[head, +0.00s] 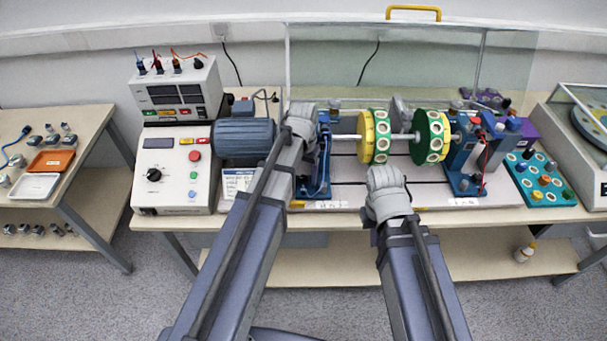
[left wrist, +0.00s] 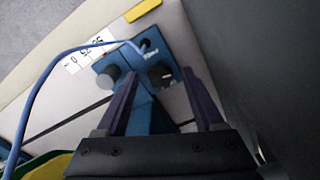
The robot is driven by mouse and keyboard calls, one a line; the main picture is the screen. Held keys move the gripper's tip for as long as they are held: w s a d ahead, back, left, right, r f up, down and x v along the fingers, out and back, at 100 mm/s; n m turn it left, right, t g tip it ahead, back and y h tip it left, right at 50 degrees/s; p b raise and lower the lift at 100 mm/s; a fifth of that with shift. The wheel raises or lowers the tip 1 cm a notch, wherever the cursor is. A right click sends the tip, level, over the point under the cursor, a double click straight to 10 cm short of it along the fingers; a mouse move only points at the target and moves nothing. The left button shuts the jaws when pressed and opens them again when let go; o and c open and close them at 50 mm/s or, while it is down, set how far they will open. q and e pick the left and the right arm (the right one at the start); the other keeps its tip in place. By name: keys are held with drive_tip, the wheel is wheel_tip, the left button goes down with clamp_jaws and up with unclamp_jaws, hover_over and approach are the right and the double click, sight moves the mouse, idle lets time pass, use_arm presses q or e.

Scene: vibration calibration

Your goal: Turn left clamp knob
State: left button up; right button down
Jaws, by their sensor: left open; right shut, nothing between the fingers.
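In the left wrist view, a blue clamp block (left wrist: 140,62) carries two dark round knobs. One knob (left wrist: 160,75) shows between my left gripper's (left wrist: 158,78) open fingertips, and the other knob (left wrist: 107,77) lies outside them, past the left finger. I cannot tell whether the fingers touch the nearer knob. In the head view, my left gripper (head: 304,114) is over the left blue bearing support (head: 324,160), and its wrist hides the knobs there. My right gripper (head: 387,181) is shut and empty, in front of the rotor discs; its fingertips are hard to see.
A shaft with yellow-green discs (head: 376,140) and (head: 428,138) runs to the right blue support (head: 463,160). A motor (head: 243,138) and control box (head: 172,170) stand left. A blue cable (left wrist: 50,68) curves past the clamp block. A clear guard (head: 390,60) stands behind.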

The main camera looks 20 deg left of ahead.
sight(303, 178)
use_arm(q)
drive_tip(key=shift+r, duration=0.1)
wheel_tip(303, 178, up, 8)
drive_tip(key=p, duration=0.8)
drive_tip(key=shift+f, duration=0.2)
